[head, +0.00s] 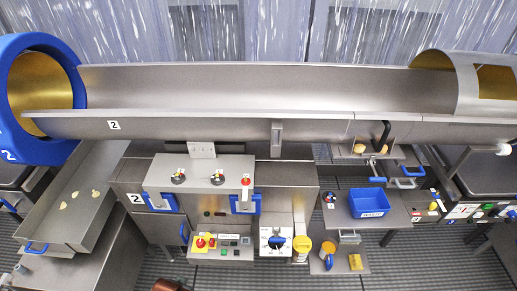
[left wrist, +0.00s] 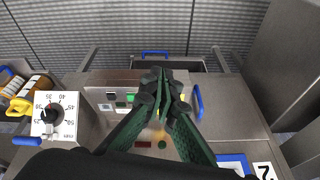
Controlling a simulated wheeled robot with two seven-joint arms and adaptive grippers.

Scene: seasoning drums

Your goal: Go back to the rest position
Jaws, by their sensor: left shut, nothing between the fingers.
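My left gripper (left wrist: 161,78) shows in the left wrist view, with its two dark fingers pressed together and nothing between them. It hangs over the control panel (left wrist: 112,97) with coloured buttons, and its fingers hide part of that panel. I cannot tell whether it touches the panel. In the head view the same panel (head: 222,248) is at the lower middle, and I see no gripper there. My right gripper is in neither view.
A dial box (head: 275,242) stands beside the panel; it also shows in the left wrist view (left wrist: 54,117). A blue bin (head: 369,203) is on a shelf at right. The long steel drum (head: 240,90) spans the back. A steel tray (head: 70,195) is at left.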

